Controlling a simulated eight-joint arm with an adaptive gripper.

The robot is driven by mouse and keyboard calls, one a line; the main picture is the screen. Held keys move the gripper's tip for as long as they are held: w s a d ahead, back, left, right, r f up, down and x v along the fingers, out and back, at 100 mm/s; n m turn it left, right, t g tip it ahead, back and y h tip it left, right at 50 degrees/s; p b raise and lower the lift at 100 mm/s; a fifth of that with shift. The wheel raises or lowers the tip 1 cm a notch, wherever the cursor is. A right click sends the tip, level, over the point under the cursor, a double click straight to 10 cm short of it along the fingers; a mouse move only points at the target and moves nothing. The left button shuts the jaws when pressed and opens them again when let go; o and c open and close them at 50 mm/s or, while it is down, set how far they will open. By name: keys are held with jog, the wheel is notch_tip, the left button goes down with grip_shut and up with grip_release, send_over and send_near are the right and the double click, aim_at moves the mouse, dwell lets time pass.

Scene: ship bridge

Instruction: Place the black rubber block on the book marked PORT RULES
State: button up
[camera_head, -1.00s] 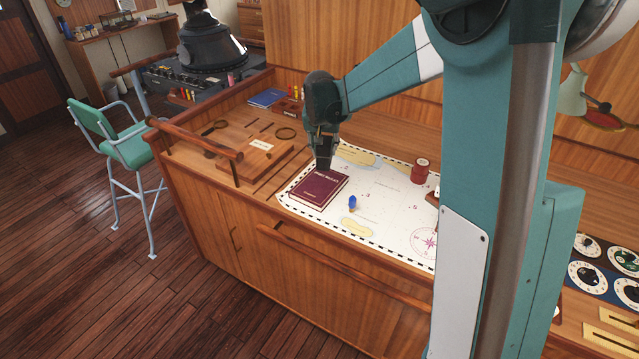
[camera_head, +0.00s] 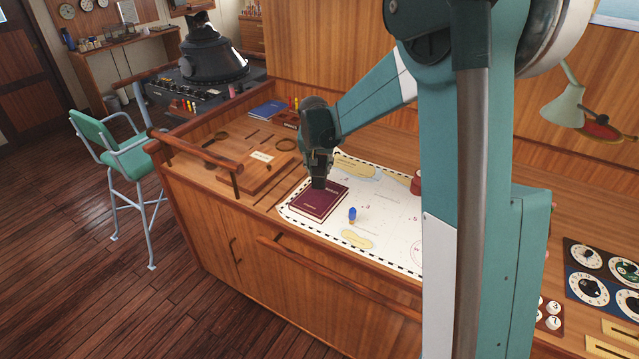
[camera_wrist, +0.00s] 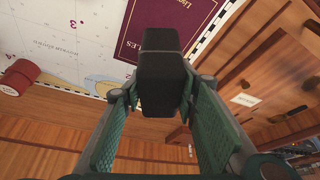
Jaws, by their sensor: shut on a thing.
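The dark red book (camera_head: 318,203) lies flat on the chart near the front of the wooden chart table; its title is partly covered by my gripper in the head view. In the wrist view the book (camera_wrist: 140,38) shows part of its gold lettering, ending in "LES". My gripper (camera_head: 319,180) points down over the book's back part. In the wrist view my gripper (camera_wrist: 160,95) is shut on the black rubber block (camera_wrist: 162,70), which stands between the green pads. The block overlaps the book's edge in that view. I cannot tell whether it touches the cover.
The white chart (camera_head: 385,235) lies under the book. A small blue item (camera_head: 352,214) stands right of the book. A red cylinder (camera_head: 416,184) is farther right, partly behind my arm. A wooden box (camera_head: 255,178) and a rail (camera_head: 200,150) lie left.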

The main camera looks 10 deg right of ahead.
aim_at(318, 167)
jog(key=shift+f, duration=1.1)
jog(key=shift+f, duration=2.05)
jog(key=shift+f, duration=0.2)
jog(key=o, duration=1.2)
jog(key=shift+c, duration=0.2)
jog(key=shift+r, duration=0.15)
jog(key=shift+v, duration=6.05)
jog(key=shift+s+d, duration=0.1)
